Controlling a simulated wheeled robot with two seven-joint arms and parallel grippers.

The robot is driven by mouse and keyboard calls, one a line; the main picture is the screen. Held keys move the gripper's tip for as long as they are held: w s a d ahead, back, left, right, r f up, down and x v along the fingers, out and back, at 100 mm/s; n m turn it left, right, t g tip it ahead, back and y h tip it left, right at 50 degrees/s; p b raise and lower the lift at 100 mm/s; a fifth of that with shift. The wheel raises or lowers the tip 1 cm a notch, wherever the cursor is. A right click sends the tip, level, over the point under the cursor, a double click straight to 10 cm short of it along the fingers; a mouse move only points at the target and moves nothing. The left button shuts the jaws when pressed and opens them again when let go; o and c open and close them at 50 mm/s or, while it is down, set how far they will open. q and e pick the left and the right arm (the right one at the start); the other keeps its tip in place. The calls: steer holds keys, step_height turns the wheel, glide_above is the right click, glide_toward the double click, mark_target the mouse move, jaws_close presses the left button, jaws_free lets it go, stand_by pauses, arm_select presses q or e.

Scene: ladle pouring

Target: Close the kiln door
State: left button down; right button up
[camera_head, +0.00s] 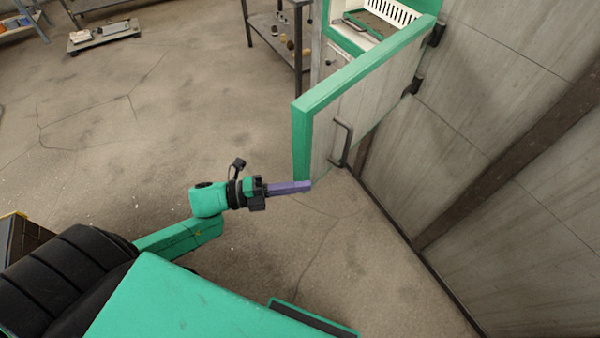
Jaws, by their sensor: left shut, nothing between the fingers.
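The kiln door (372,108) is a thick panel with a green edge and a grey outer face, standing wide open on dark hinges at its far right end. A dark bar handle (344,143) is on the outer face near the free end. The kiln (385,18) is at the top, with a green frame and a pale interior. My left gripper (308,186) is shut and empty, its purple fingers pointing right. Its tips show at the lower corner of the door's free end; I cannot tell whether they touch it. My right gripper is not in view.
A grey panelled wall (510,130) runs along the right, close behind the door. A dark metal shelf (277,38) with small round items stands left of the kiln. A low platform (104,36) lies at the upper left. The floor at left and centre is clear.

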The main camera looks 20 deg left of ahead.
mark_target(300, 175)
arm_select(q)
steer(key=w+p, duration=0.1)
steer(key=w, duration=0.2)
steer(key=shift+a, duration=0.55)
steer(key=shift+d, duration=0.1)
steer(key=shift+w, duration=0.1)
